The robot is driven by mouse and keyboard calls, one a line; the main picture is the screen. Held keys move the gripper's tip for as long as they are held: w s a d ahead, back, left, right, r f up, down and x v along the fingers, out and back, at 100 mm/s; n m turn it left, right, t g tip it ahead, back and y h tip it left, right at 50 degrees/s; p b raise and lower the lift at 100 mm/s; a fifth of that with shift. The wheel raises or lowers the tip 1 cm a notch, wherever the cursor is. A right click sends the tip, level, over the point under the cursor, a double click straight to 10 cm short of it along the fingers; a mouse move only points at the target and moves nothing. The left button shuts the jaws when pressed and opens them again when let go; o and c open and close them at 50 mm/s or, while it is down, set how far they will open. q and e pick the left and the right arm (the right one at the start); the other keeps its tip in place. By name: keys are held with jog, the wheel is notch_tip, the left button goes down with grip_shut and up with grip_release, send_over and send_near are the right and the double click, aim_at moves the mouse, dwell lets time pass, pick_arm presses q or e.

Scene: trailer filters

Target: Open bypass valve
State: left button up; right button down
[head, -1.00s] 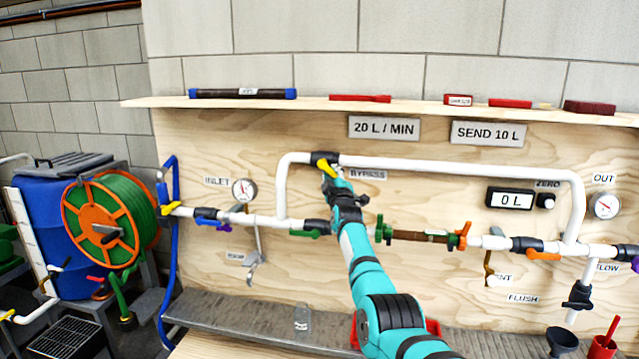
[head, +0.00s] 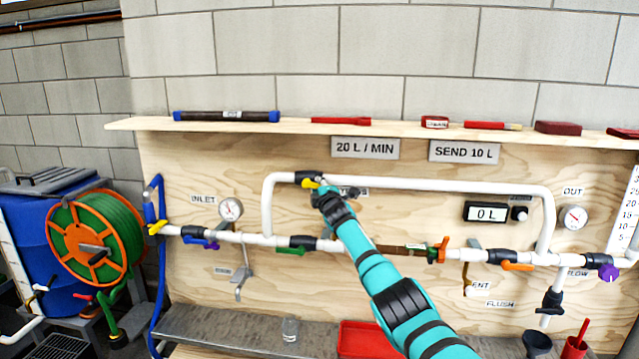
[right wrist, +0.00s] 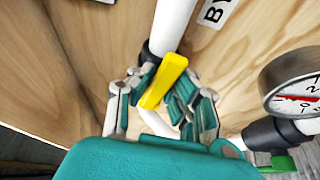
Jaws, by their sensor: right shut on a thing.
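The bypass valve (head: 302,177) is a black body on the upper white pipe, near its left bend, with a yellow lever handle (head: 309,184). My right gripper (head: 319,190) is at this handle and partly covers the area. In the right wrist view the yellow handle (right wrist: 165,80) lies between the fingers of my right gripper (right wrist: 160,102), which is shut on it. There the handle runs roughly along the pipe, a little tilted to it. The BYPASS label (right wrist: 217,10) is partly cut off in that view. My left gripper is not in view.
An inlet gauge (head: 230,210) is left of the bypass pipe. Below, the main pipe (head: 256,239) carries a green-handled valve (head: 291,250). A shelf (head: 290,124) with tools runs above. A red tray (head: 362,340) lies below, partly behind my arm.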

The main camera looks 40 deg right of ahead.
jog(key=shift+r+n+p, duration=0.3)
jog(key=shift+r+p, duration=0.05)
jog(key=shift+r, duration=0.15)
dwell(0.4)
jog(key=c, duration=1.2)
grip_release()
jog(key=shift+f, duration=0.1)
jog(key=shift+a+f, duration=0.1)
jog(key=shift+f, duration=0.1)
jog(key=v, duration=1.2)
jog(key=shift+r, duration=0.25)
